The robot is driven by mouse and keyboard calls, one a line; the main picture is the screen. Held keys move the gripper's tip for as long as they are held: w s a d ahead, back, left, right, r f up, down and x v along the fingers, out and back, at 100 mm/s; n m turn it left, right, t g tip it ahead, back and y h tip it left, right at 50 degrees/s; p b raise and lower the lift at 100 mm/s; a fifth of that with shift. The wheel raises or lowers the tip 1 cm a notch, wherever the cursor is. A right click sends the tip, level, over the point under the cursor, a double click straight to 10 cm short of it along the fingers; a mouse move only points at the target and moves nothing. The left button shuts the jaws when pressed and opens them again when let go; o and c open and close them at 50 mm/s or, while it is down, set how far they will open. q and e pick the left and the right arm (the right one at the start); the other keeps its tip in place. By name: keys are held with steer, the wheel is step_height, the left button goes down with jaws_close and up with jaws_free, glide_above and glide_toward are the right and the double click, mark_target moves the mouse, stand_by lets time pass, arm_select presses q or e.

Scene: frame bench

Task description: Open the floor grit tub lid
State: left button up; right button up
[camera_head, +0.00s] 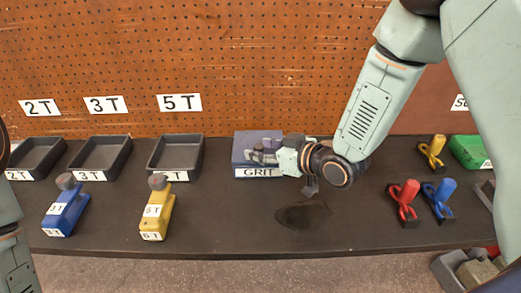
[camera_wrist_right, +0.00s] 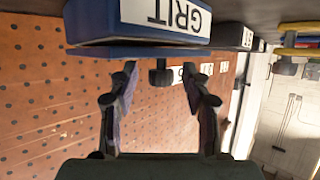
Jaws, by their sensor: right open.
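The grit tub (camera_head: 244,142) is a blue box with a white GRIT label, standing on the dark bench against the pegboard in the head view. It also shows upside down at the top of the right wrist view (camera_wrist_right: 90,20). Its lid looks shut. My right gripper (camera_head: 262,154) is at the tub and partly covers it. In the right wrist view its two fingers (camera_wrist_right: 161,82) are apart, with a dark knob (camera_wrist_right: 160,73) between their tips and no clear contact. My left gripper is out of view; only parts of my left arm show.
Grey trays (camera_head: 175,154) labelled 2T, 3T and 5T stand at the back left. A blue 3T block (camera_head: 66,208) and a yellow 5T block (camera_head: 157,212) stand in front. Red (camera_head: 404,197), blue (camera_head: 438,197) and yellow (camera_head: 433,152) clamp-like tools are at right. The middle front bench is clear, with a dark stain.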

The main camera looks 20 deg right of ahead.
steer(key=shift+w+a+f, duration=0.2)
steer(key=shift+w+a, duration=0.25)
steer(key=shift+w, duration=0.05)
steer(key=shift+d, duration=0.1)
steer(key=shift+d, duration=0.1)
steer(key=shift+c, duration=0.6)
steer(key=c, duration=0.5)
jaws_close()
